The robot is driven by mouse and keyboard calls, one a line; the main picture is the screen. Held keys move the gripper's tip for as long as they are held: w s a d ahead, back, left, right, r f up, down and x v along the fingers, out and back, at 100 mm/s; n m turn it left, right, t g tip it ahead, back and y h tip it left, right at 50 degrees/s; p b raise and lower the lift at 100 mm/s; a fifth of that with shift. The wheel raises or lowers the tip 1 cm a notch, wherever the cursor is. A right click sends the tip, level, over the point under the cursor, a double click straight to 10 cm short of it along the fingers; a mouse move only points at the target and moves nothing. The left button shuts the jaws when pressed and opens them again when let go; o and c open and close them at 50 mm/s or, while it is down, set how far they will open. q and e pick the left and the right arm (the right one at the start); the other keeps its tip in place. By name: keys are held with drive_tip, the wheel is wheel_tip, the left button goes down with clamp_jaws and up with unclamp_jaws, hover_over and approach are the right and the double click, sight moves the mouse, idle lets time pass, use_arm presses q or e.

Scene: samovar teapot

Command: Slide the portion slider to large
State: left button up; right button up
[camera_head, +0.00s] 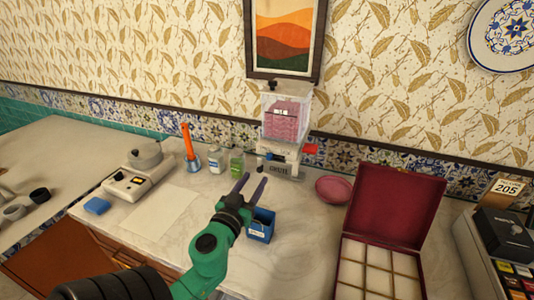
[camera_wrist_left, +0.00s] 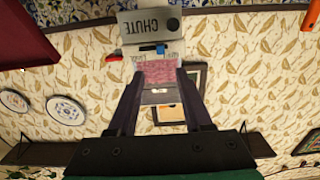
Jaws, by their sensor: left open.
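The dispenser (camera_head: 286,112) stands against the back wall, a clear hopper with pink contents on a pale base with a red part at its right. In the left wrist view it appears upside down, with a grey plate marked CHUTE (camera_wrist_left: 140,29). A small blue bar, apparently the portion slider (camera_wrist_left: 148,47), lies just beyond that plate, between two small labels too small to read. My left gripper (camera_head: 254,182) is open and empty, in front of and below the dispenser, apart from it. Its two fingers (camera_wrist_left: 158,75) frame the pink hopper in the wrist view. My right gripper is not seen.
A blue bin (camera_head: 262,226) sits beside my left gripper. Bottles (camera_head: 236,161), an orange upright tool (camera_head: 188,142) and a scale (camera_head: 137,181) are to the left. A pink dish (camera_head: 334,189) and an open red box (camera_head: 397,205) are to the right.

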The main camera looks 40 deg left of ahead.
sight(268, 159)
use_arm(q)
drive_tip(key=p+x, duration=0.1)
drive_tip(key=x, duration=0.4)
drive_tip(key=p+x, duration=0.1)
drive_tip(key=x, duration=0.4)
drive_tip(key=shift+f+p, duration=0.25)
drive_tip(key=shift+p, duration=0.05)
drive_tip(key=shift+w+a, duration=0.15)
drive_tip(key=shift+w, duration=0.1)
drive_tip(key=c, duration=0.3)
drive_tip(key=shift+f, duration=0.1)
clamp_jaws()
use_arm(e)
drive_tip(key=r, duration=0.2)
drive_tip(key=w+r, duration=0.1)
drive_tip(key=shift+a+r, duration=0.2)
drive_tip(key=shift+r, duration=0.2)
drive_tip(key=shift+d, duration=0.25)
